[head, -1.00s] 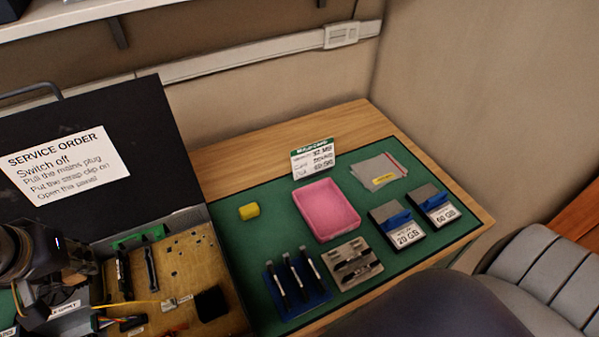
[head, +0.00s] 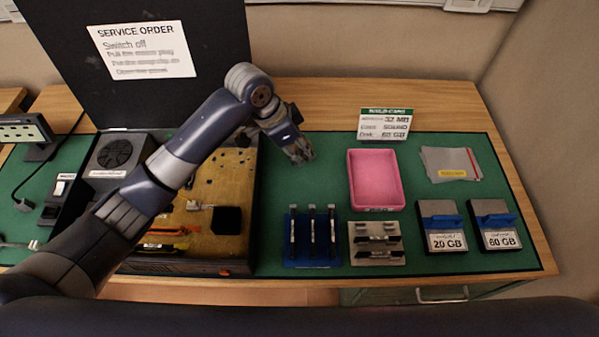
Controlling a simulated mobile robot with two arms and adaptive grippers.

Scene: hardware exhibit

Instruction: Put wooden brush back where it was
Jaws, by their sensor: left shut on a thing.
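My left gripper (head: 302,152) is over the green mat, left of the pink tray (head: 375,180) and right of the open case. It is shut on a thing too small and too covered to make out. No wooden brush can be clearly recognised. The small yellow block seen earlier on the mat does not show now; my gripper covers about that spot. I cannot tell whether the block is held or hidden. My right gripper is not in view.
My left arm crosses the open case (head: 235,267). On the green mat (head: 330,195) stand a blue holder (head: 312,263) with several dark sticks, a grey holder (head: 376,259), two labelled drives (head: 442,226) (head: 496,225) and a build card (head: 385,124).

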